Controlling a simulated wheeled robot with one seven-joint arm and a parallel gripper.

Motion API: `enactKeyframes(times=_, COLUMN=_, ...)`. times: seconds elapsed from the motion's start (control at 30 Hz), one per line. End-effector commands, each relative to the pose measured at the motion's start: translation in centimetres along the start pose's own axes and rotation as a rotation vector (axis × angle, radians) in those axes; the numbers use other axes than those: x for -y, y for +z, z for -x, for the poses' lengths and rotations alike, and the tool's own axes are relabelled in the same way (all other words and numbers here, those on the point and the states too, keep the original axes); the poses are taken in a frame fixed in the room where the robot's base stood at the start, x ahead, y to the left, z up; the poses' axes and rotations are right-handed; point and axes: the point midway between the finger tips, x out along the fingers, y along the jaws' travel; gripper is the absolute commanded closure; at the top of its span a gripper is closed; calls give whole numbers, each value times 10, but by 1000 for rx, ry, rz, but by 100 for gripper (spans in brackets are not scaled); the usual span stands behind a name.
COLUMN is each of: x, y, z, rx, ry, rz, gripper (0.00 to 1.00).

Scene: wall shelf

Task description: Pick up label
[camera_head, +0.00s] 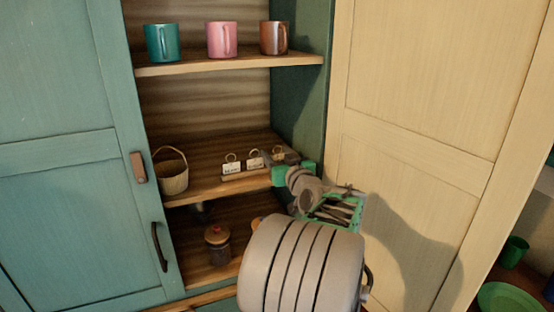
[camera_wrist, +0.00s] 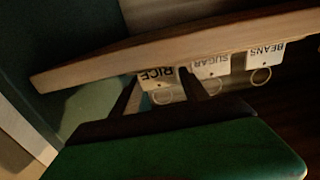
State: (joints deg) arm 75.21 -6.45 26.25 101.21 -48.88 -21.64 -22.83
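Three small white labels with wire rings stand in a row on the middle shelf. In the wrist view they appear upside down and read RICE (camera_wrist: 158,76), SUGAR (camera_wrist: 212,68) and BEANS (camera_wrist: 265,53). In the head view, two labels (camera_head: 231,167) (camera_head: 255,163) show clearly, and the right one (camera_head: 279,153) is partly hidden by my gripper (camera_head: 272,160). In the wrist view, my gripper (camera_wrist: 158,92) has its two dark fingers apart, one on each side of the RICE label. I cannot tell whether either finger touches it.
The middle shelf (camera_head: 205,186) also holds a basket (camera_head: 173,181) at left. Teal, pink and brown mugs stand on the upper shelf (camera_head: 230,64). A lidded jar (camera_head: 217,245) stands below. The open cream door (camera_head: 430,130) and the green cabinet side wall (camera_head: 300,95) are close on the right.

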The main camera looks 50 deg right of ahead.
Motion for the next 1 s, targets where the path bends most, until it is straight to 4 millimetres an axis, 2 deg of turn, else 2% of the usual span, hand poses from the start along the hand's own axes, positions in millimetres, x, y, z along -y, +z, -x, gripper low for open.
enactKeyframes(times=0.07, x=0, y=0, z=0, rx=0, ry=0, rz=0, gripper=54)
enactKeyframes(times=0.57, x=0, y=0, z=0, rx=1, ry=0, rz=0, gripper=95)
enactKeyframes(times=0.83, x=0, y=-2, z=0, rx=0, ry=-1, rz=1, gripper=95)
enactKeyframes(times=1.0, x=0, y=-17, z=0, rx=-1, ry=-1, rz=3, gripper=95)
